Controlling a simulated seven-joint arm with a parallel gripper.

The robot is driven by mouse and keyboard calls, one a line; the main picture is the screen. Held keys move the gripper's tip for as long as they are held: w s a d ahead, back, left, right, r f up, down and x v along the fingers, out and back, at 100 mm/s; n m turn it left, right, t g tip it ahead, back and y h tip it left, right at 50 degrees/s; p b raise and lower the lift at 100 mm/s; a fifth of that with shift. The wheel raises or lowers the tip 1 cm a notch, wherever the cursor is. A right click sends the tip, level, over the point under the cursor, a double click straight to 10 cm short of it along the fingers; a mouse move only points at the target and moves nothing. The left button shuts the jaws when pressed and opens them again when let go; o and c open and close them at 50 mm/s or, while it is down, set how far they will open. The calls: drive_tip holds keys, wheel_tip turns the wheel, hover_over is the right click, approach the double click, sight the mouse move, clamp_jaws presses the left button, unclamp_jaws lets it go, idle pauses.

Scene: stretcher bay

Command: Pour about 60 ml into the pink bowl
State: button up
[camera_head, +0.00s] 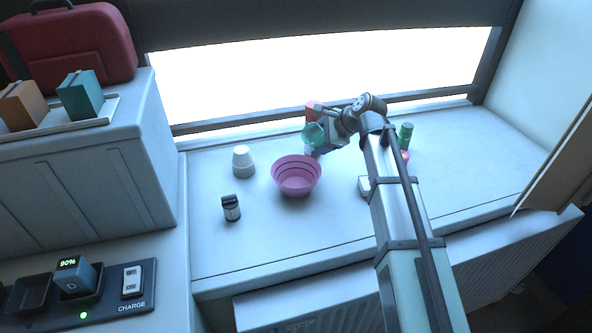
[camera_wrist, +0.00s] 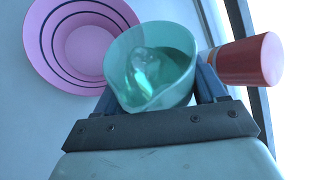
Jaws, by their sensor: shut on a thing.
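The pink bowl (camera_head: 297,178) stands on the white counter. It has dark rings inside and looks empty; it also shows at upper left in the wrist view (camera_wrist: 62,40). My gripper (camera_head: 325,143) is shut on a teal cup (camera_wrist: 150,68), which also shows in the head view (camera_head: 313,134). The cup holds a clear greenish liquid and is held above and behind the bowl, slightly to its right. Whether it is tilted I cannot tell for sure. No stream of liquid shows.
A red cup (camera_wrist: 243,60) stands close beside the teal cup. A white cup (camera_head: 243,161) and a small dark-topped jar (camera_head: 231,207) stand left of the bowl. A green bottle (camera_head: 405,135) is right of my arm. The counter's front is clear.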

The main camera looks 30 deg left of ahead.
drive_tip(key=shift+f+t, duration=0.25)
drive_tip(key=shift+t, duration=0.15)
drive_tip(key=shift+n+h, duration=0.3)
drive_tip(key=shift+r+n+t+h, duration=0.3)
drive_tip(key=shift+r+t, duration=0.05)
drive_tip(key=shift+t, duration=0.35)
drive_tip(key=shift+f+n+t, duration=0.35)
drive_tip(key=shift+n+t, duration=0.05)
drive_tip(key=shift+t, duration=0.3)
idle(0.8)
drive_tip(key=shift+s+a+r+t+h, duration=0.3)
drive_tip(key=shift+s+t+h, duration=0.1)
drive_tip(key=shift+s, duration=0.2)
idle(0.5)
drive_tip(key=shift+w+d+f+g, duration=0.15)
drive_tip(key=shift+w+g, duration=0.05)
drive_tip(key=shift+w, duration=0.2)
drive_tip(key=shift+w+d+f+g, duration=0.1)
drive_tip(key=shift+w+g, duration=0.1)
drive_tip(key=shift+w, duration=0.2)
drive_tip(key=shift+r+m+g+y, duration=0.4)
drive_tip(key=shift+g+y, duration=0.1)
drive_tip(key=shift+g, duration=0.3)
drive_tip(key=shift+s+f+m+g, duration=0.1)
drive_tip(key=shift+f+m+g, duration=0.2)
drive_tip(key=shift+f+g, duration=0.15)
